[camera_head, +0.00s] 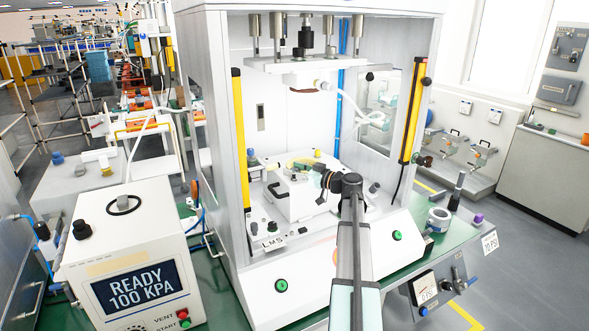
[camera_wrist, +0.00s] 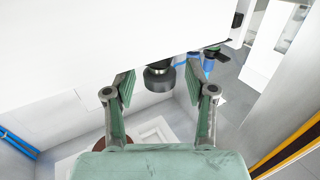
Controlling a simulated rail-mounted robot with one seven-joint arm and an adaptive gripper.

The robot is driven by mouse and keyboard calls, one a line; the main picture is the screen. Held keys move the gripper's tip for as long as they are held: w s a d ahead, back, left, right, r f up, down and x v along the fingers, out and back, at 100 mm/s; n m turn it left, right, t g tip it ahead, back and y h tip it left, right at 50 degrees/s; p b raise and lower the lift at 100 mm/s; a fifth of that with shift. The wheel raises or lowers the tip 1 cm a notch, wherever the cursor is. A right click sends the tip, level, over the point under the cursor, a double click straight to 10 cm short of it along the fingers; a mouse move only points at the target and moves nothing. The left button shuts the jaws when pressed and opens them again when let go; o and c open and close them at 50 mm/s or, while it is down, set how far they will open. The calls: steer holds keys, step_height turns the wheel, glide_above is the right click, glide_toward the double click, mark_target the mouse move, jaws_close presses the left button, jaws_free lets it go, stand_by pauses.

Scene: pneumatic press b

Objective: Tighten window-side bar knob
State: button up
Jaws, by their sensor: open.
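The right-hand yellow bar (camera_head: 413,112), on the side of the bright window, has a dark knob (camera_head: 427,81) near its top and a brownish-black knob (camera_head: 424,160) near its lower end. My gripper (camera_head: 322,182) is inside the press, left of that bar, by the white block fixture. In the wrist view my gripper (camera_wrist: 160,92) is open with nothing clamped. A dark round knob (camera_wrist: 159,77) shows between and beyond its fingertips, against a white surface. I cannot tell whether it is one of the bar knobs. A yellow bar (camera_wrist: 290,150) crosses that view's lower right corner.
The press frame (camera_head: 212,110) surrounds my gripper, with a left yellow bar (camera_head: 241,137) and a ram (camera_head: 305,35) above. The white block fixture (camera_head: 293,198) stands on the press base. A control box (camera_head: 140,240) stands front left. A blue hose (camera_head: 340,110) hangs at the back.

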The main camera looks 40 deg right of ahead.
jaws_close()
steer(key=shift+f+b, duration=0.15)
steer(key=shift+b, duration=0.35)
steer(key=shift+a+f+m+h+b, duration=0.15)
steer(key=shift+m+h+b, duration=0.15)
steer(key=shift+h+b, duration=0.3)
steer(key=shift+m+t+h+b, duration=0.3)
steer(key=shift+m+h+b, duration=0.4)
steer(key=shift+b, duration=0.55)
steer(key=shift+m+h+b, duration=0.4)
steer(key=shift+h+b, duration=0.4)
steer(key=shift+h, duration=0.1)
steer(key=shift+r+h, duration=0.3)
